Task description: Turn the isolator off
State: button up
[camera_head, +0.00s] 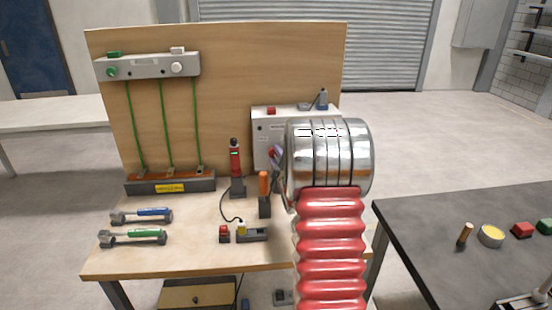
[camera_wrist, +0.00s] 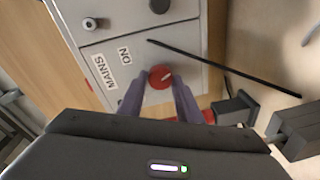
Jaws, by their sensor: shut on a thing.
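The isolator is a red round knob (camera_wrist: 160,77) with a pale mark on its face, on a light grey panel (camera_wrist: 115,48) labelled "MAINS" and "ON". The mark points diagonally in the wrist view. My gripper (camera_wrist: 157,82) is shut on the red knob, with a purple finger on each side of it. In the head view my gripper (camera_head: 277,155) is at the front of the grey box (camera_head: 262,125), and my arm hides most of that front and the knob.
On the wooden bench (camera_head: 140,265) are an orange-handled tool (camera_head: 264,184), a red-and-black tool (camera_head: 235,160) and blue and green tools at left. A dark table (camera_head: 420,225) with small objects stands at right.

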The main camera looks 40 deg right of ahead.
jog(key=shift+a+f+n, duration=0.15)
jog(key=shift+a+n, duration=0.05)
jog(key=shift+n, duration=0.9)
jog(key=o, duration=0.8)
jog(key=shift+c, duration=0.2)
jog(key=shift+s+a, duration=0.15)
jog(key=shift+s, duration=0.35)
jog(key=v, duration=1.2)
jog(key=shift+s+a+r, duration=0.2)
jog(key=shift+a+r, duration=0.05)
